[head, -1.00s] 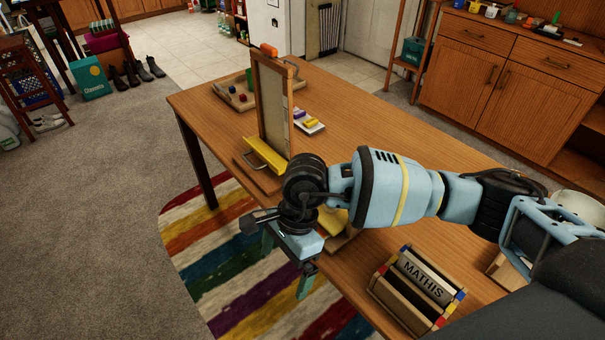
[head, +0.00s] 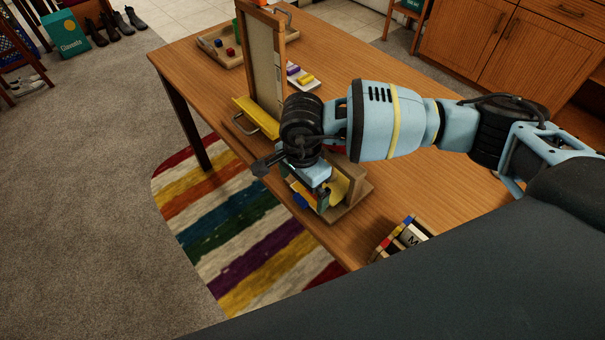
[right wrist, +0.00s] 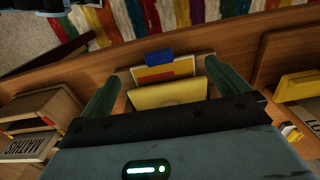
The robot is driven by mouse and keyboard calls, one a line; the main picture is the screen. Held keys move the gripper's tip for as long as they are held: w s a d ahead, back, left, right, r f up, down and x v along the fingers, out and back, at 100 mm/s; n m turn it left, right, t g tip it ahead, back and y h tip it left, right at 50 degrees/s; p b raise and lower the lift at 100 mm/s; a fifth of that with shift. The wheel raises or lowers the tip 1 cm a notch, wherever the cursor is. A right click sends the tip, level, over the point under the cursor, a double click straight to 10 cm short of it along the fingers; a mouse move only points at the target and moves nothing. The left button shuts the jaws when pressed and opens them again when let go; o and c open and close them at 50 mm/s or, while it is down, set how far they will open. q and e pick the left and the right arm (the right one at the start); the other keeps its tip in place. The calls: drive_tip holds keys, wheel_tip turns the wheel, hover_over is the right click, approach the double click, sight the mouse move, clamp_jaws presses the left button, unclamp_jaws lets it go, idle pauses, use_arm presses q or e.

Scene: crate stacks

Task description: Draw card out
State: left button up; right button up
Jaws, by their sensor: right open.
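A card (right wrist: 160,73) with a blue tab on top and a red and yellow face stands upright in the right wrist view. It is in a small wooden holder (right wrist: 206,62), behind a yellow panel (right wrist: 168,95). In the head view the holder (head: 352,205) is at the table's near-left edge, partly hidden by my right gripper (head: 312,198). That gripper is open. Its two green fingers (right wrist: 162,84) stand apart to the left and right of the card in the wrist view, with no clear contact. My left gripper is not seen.
A tall wooden frame (head: 266,60) with a yellow ledge stands behind the gripper on the table (head: 400,125). A rack with a name block (head: 405,235) is nearer, half hidden by my body. A tray of blocks (head: 215,42) sits at the far end. A striped rug (head: 215,220) lies beside the table.

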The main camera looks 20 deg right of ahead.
sight(302, 198)
wheel_tip(302, 198, down, 2)
drive_tip(key=shift+f, duration=0.1)
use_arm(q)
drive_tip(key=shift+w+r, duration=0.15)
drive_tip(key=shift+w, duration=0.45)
use_arm(e)
drive_tip(key=shift+f, duration=0.6)
drive_tip(key=shift+c, duration=0.4)
drive_tip(key=c, duration=0.6)
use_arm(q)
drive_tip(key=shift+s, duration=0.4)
use_arm(e)
drive_tip(key=shift+r, duration=0.1)
drive_tip(key=shift+r, duration=0.1)
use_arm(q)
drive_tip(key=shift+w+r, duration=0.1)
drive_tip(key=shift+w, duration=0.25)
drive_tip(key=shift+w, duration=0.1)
